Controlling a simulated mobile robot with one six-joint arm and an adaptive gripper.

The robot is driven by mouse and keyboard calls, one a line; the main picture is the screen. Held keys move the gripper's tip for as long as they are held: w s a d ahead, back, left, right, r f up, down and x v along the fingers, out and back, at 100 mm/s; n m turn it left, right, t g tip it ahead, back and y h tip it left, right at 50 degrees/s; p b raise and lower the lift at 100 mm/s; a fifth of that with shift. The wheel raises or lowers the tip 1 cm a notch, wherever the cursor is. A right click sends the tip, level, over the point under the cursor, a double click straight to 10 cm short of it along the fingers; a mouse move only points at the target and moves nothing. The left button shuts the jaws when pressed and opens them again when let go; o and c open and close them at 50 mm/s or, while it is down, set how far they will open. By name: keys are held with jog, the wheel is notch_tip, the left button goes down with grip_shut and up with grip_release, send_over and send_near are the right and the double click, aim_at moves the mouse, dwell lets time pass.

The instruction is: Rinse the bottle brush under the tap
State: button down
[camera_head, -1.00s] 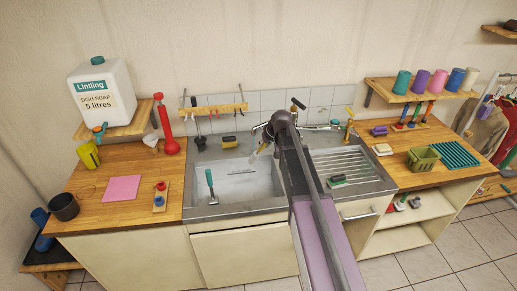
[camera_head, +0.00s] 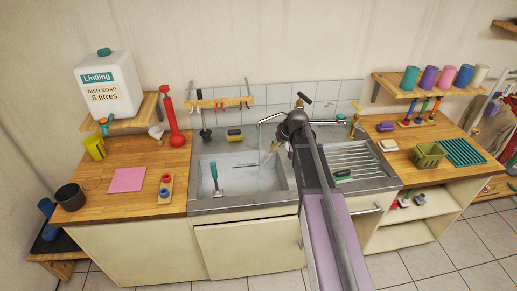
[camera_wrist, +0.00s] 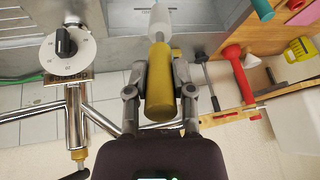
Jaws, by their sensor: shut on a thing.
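My gripper (camera_head: 278,146) is shut on the bottle brush, over the right part of the sink basin (camera_head: 284,182). In the wrist view the brush has a yellow handle (camera_wrist: 160,90) between the fingers and a white head (camera_wrist: 160,22) pointing away from the palm. In the head view the brush (camera_head: 271,151) is small and partly hidden by my arm. The tap (camera_head: 270,118) reaches left over the basin. A thin bluish stream (camera_head: 259,172) falls from it, just left of the brush. I cannot tell whether water touches the head.
A red plunger (camera_head: 175,135) stands left. The draining board (camera_head: 370,160) at right holds a green brush (camera_head: 343,176).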

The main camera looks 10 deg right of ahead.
jog(key=shift+s+d, duration=0.5)
jog(key=shift+s, duration=0.25)
jog(key=shift+s+d, duration=0.45)
jog(key=shift+s, duration=0.25)
dwell(0.8)
jog(key=s+d+r+p, duration=0.2)
jog(key=s+r+p, duration=0.2)
jog(key=shift+s+d, duration=0.15)
jog(key=shift+d, duration=0.15)
dwell(0.5)
dwell(0.5)
notch_tip(320, 180, down, 14)
jog(key=b, duration=1.3)
jog(key=shift+r+b, duration=0.2)
jog(key=shift+b, duration=0.15)
jog(key=shift+r, duration=0.1)
